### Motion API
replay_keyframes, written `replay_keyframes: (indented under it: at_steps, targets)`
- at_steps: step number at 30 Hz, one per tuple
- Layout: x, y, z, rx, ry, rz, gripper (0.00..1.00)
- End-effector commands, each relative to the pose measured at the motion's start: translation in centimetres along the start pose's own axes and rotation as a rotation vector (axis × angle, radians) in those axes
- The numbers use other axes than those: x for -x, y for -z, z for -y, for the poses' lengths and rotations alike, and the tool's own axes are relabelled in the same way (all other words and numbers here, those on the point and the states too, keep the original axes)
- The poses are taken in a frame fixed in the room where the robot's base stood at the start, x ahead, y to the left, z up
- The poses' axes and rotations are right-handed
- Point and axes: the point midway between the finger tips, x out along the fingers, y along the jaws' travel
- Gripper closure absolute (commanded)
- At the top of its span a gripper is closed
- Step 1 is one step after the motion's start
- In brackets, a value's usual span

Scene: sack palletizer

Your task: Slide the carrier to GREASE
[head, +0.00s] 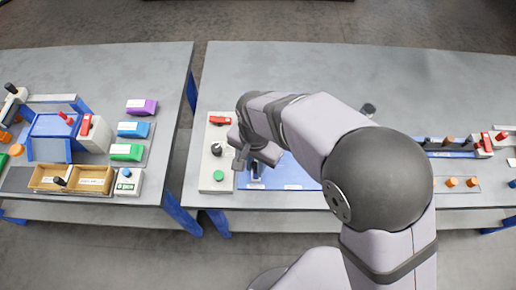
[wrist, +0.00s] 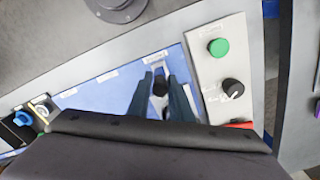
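The carrier (wrist: 160,86) shows as a dark upright handle on a blue panel (wrist: 119,92) in the wrist view. Small white labels (wrist: 107,76) run along the panel's edge; I cannot read which one is GREASE. The carrier stands near the label (wrist: 155,58) closest to the white control box. My gripper (wrist: 162,78) is open, with one dark finger on each side of the handle. I cannot tell whether either finger touches it. In the head view my gripper (head: 257,162) is over the panel's left end, and my arm hides much of the panel.
The white control box (head: 206,163) beside the panel bears a red switch (head: 220,120), a black knob (head: 216,149) and a green button (head: 218,175). A gap separates the left table (head: 90,65), which holds coloured blocks and a wooden tray (head: 92,171).

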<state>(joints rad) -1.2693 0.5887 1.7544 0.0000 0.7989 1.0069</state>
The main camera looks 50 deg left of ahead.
Motion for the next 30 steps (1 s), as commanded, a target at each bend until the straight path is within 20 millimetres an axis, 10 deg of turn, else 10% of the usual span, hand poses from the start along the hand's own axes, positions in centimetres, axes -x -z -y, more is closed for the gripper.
replay_keyframes:
  at_steps: [30]
  targets:
    - [0.1, 2.7, -4.4, -0.002, 0.002, -0.002, 1.00]
